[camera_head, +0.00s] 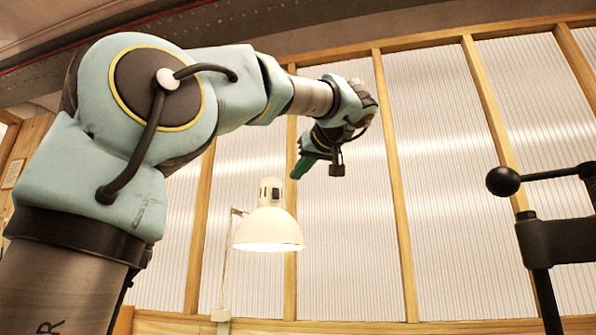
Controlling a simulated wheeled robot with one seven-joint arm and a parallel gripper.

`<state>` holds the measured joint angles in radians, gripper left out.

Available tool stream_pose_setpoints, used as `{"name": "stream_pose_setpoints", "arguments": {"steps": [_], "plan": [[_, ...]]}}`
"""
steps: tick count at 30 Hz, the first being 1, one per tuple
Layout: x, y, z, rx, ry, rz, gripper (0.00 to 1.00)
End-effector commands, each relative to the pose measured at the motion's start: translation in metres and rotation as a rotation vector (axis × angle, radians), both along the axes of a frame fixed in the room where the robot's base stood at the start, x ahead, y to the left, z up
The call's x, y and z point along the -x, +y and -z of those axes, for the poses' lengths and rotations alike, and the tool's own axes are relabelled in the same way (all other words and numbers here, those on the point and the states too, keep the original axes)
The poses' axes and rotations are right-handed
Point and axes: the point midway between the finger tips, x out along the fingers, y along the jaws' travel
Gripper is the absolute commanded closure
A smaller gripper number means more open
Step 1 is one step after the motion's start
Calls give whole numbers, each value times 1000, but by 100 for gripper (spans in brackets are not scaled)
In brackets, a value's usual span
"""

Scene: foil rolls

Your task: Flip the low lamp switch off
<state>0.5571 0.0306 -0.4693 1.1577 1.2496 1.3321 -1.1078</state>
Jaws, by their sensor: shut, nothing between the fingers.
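A white lamp (268,228) with a wide shade hangs left of the picture's middle, and the inside of its shade glows. A thin white arm and cord run down from it to a small pale box (221,314) near the bottom edge. I cannot tell whether this box is the low lamp switch. My gripper (301,168), with green fingers, points down and is shut and empty. In the picture it is above and right of the lamp shade, apart from it.
A wall of pale corrugated panels (445,200) with wooden posts stands behind. A dark metal fixture with a ball-ended lever (503,181) stands at the right. The picture shows clear space between my gripper and this fixture.

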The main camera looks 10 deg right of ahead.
Motion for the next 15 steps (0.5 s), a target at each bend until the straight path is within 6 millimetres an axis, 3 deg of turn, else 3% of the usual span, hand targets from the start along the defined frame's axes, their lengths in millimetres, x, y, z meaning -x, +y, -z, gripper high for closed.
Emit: {"name": "stream_pose_setpoints", "arguments": {"steps": [9, 15], "plan": [[-65, 14, 10, -4, 3, -4, 100], [-93, 19, 16, -2, 2, -3, 100]]}}
